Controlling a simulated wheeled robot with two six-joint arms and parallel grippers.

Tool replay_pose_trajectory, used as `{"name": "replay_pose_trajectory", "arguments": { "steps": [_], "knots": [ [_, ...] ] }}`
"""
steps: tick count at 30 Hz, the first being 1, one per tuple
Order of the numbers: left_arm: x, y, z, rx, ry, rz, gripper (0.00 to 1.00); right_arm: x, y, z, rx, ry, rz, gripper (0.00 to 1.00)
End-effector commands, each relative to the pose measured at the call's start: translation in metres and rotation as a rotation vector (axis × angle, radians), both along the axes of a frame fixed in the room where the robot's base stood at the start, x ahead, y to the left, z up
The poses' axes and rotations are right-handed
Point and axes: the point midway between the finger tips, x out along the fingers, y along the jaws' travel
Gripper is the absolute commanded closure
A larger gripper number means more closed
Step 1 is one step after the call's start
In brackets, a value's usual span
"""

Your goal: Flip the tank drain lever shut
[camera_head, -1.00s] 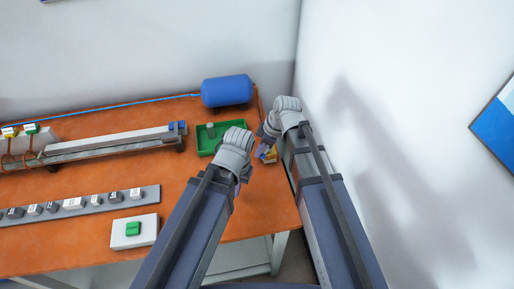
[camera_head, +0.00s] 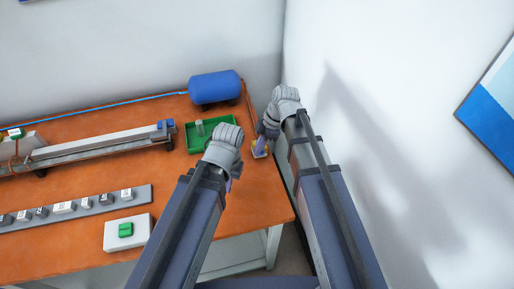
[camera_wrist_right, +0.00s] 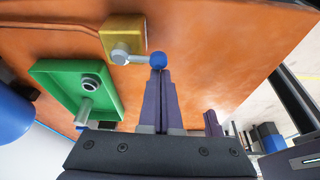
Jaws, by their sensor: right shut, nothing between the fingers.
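The drain lever (camera_wrist_right: 139,58) is a short metal arm with a blue ball knob. It runs sideways from a round pivot on a yellow valve block (camera_wrist_right: 124,30) on the orange table. In the head view the valve block (camera_head: 258,153) is small and partly hidden by my right gripper (camera_head: 262,148). In the right wrist view that gripper (camera_wrist_right: 160,74) is shut and empty, its purple fingertips right at the knob; I cannot tell whether they touch. My left gripper (camera_head: 230,184) is mostly hidden behind its wrist, left of the valve. The blue tank (camera_head: 215,87) stands behind.
A green tray (camera_head: 187,140) with a grey cylinder lies left of the valve, close to it. The wall (camera_head: 400,100) rises close to my right arm. A white box with a green button (camera_head: 125,230) sits at the table's front. Bare table lies in front of the tray.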

Motion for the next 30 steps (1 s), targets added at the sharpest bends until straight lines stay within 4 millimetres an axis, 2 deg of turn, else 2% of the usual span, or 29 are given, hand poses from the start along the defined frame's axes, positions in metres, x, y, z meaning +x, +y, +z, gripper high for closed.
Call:
{"name": "replay_pose_trajectory", "arguments": {
  "steps": [20, 26, 30],
  "knots": [
    [0.0, 0.0, 0.0, 0.0, 0.0, 0.0, 1.0, -0.001, 0.0, 0.0, 0.0, 0.0, -0.001, 1.0],
    [0.0, 0.0, 0.002, 0.0, 0.0, 0.0, 1.0, -0.005, 0.01, 0.002, 0.0, 0.0, -0.001, 1.0],
    [0.0, 0.0, 0.004, 0.0, 0.0, 0.0, 1.0, -0.011, 0.026, 0.004, 0.0, 0.0, -0.003, 1.0]
  ]
}}
